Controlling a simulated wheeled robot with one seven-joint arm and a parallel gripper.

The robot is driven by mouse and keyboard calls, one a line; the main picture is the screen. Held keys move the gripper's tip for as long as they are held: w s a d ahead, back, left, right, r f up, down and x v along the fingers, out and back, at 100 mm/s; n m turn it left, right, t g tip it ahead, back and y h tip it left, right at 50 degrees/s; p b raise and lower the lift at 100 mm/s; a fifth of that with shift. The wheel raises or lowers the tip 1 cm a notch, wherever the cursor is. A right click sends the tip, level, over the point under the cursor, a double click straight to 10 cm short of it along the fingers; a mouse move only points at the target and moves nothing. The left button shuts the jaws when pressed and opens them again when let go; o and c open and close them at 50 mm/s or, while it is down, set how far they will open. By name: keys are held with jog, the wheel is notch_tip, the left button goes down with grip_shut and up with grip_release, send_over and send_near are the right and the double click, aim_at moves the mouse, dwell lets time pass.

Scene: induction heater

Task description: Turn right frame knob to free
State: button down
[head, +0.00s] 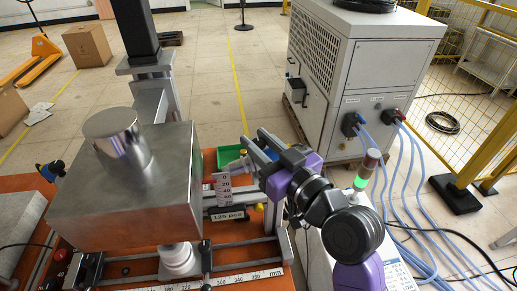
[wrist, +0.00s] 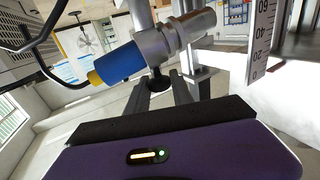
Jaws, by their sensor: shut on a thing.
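My gripper (head: 256,146) reaches in from the right to the aluminium frame (head: 273,217) on the right of the orange bench. In the wrist view its two grey fingers (wrist: 166,88) point away from me, with a dark round knob (wrist: 158,80) at their tips. I take this as the right frame knob; the fingers are shut on it and hide part of it. In the head view the fingers and wrist cover the knob. Its turned position cannot be told.
A large steel block with a cylinder (head: 122,140) stands left of my gripper. A blue and silver cylindrical fitting (wrist: 150,48) is close above the fingers in the wrist view. A ruler plate (head: 223,187), a green bin (head: 230,155) and a signal lamp (head: 366,168) are nearby.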

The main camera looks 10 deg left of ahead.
jog(key=n+g+y+b, duration=0.1)
jog(key=b, duration=0.1)
jog(key=n+g+y+b, duration=0.1)
jog(key=b, duration=0.1)
jog(key=shift+w+d+f+b, duration=0.1)
jog(key=shift+d+f+b, duration=0.05)
jog(key=shift+f+b, duration=0.25)
jog(key=n+g+y+b, duration=0.1)
jog(key=n+g+b, duration=0.1)
jog(key=g+b, duration=0.1)
jog(key=n+g+y+b, duration=0.2)
jog(key=g+b, duration=0.1)
jog(key=b, duration=0.1)
jog(key=n+g+b, duration=0.1)
jog(key=n+g, duration=0.1)
jog(key=g, duration=0.1)
jog(key=n+g+b, duration=0.2)
jog(key=g, duration=0.1)
jog(key=n+g+b, duration=0.1)
jog(key=g+b, duration=0.1)
jog(key=shift+r+n+g+y, duration=0.3)
jog(key=shift+r+n+g, duration=0.05)
jog(key=shift+n+g, duration=0.05)
jog(key=c, duration=1.2)
grip_release()
jog(key=shift+a, duration=0.2)
jog(key=shift+o, duration=0.2)
jog(key=shift+d, duration=0.15)
